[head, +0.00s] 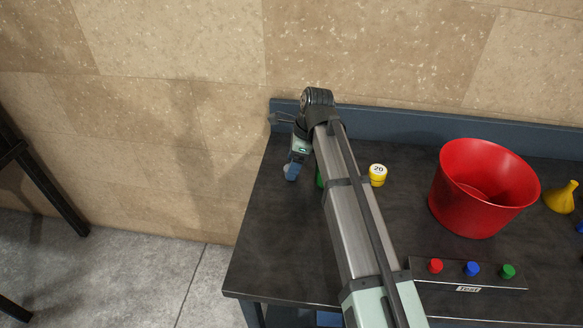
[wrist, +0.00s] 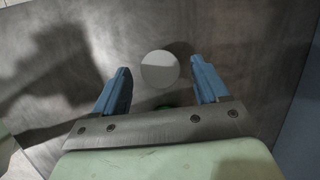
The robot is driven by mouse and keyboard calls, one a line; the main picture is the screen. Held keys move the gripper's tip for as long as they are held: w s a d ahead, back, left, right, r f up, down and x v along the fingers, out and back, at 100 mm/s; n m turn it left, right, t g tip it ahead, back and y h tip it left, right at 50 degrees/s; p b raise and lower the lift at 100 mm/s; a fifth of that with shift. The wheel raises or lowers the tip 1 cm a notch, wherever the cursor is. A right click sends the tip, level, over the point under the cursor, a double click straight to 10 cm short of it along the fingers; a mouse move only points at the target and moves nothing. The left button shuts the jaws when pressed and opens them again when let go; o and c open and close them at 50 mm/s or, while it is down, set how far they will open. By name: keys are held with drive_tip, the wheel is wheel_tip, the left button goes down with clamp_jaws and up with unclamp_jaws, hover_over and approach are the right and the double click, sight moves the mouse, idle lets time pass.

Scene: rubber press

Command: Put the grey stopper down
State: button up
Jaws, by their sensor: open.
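The grey stopper (wrist: 160,70) shows in the wrist view as a pale round disc, seen end-on above the dark table. My gripper (head: 291,173) points down over the table's left end in the head view. Its two blue fingers are spread apart, one on each side of the stopper, with a visible gap on both sides. In the head view a small pale bit beside the fingers may be the stopper; the gripper mostly hides it. I cannot tell the exact height of the fingers over the table.
A green object (head: 319,177) is partly hidden behind my arm. Right of it stand a yellow weight marked 20 (head: 378,175), a red bucket (head: 440,190), a yellow flask (head: 562,197) and a button panel (head: 450,281). The table's left edge is close to my gripper.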

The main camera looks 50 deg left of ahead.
drive_tip(key=v, duration=0.9)
drive_tip(key=shift+r, duration=0.25)
